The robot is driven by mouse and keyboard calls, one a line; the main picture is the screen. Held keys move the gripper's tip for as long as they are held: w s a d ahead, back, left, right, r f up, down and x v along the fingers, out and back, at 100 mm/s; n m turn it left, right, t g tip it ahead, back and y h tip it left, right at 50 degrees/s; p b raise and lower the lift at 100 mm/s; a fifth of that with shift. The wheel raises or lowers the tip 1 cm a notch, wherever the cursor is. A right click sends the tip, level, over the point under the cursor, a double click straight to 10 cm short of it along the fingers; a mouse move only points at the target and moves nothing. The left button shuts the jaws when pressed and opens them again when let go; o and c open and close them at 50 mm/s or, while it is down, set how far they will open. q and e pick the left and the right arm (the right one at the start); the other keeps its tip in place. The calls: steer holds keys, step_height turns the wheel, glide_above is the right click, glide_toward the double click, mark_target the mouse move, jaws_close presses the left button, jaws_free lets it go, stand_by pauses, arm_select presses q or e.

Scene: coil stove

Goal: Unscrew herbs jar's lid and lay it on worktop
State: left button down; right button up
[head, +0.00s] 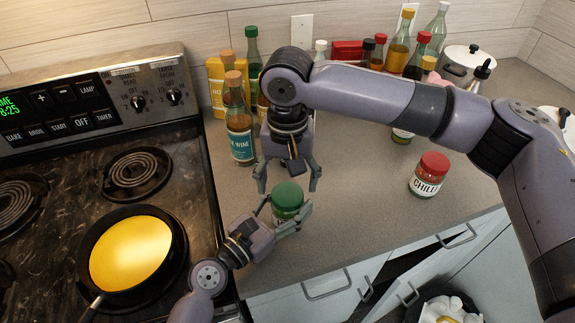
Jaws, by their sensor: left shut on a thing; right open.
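A jar with a green lid (287,194), which I take for the herbs jar (284,213), stands near the worktop's front edge, just right of the stove. The lid is on it; its label is mostly hidden. My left gripper (285,208) reaches in from the front and is shut on the jar's body, below the lid. My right gripper (288,184) is open, pointing down, its fingers spread on either side above the lid. I cannot tell whether they touch it. The worktop (355,215) is bare to the right of the jar.
A red-lidded chilli jar (428,176) stands to the right. A wine vinegar bottle (240,135) and other bottles are close behind on the left. A pan (131,253) with yellow contents is on the stove. More bottles and a pot (466,62) stand at the back.

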mark_target(287, 194)
steer(key=shift+f, duration=1.55)
